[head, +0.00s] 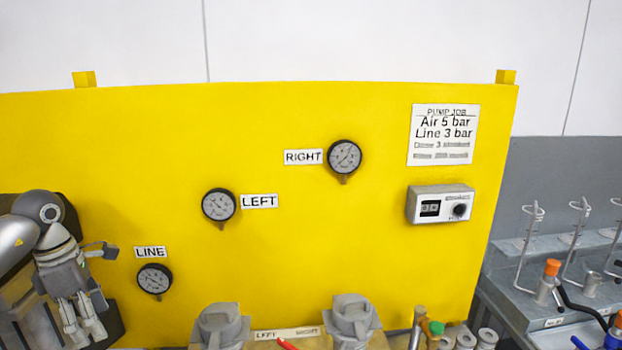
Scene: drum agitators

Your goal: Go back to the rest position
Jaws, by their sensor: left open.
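My left gripper (84,322) is at the lower left of the head view, in front of the yellow panel (320,240). Its fingers point down and are apart, with nothing seen between them. It is left of the gauge labelled LINE (154,279) and apart from it. My right gripper is not in view.
Gauges labelled LEFT (219,205) and RIGHT (344,157) are on the panel, with a counter box (440,204) at right. Two grey housings (222,326) (352,318) stand at the bottom edge. A grey bench with wire racks (532,240) is at right.

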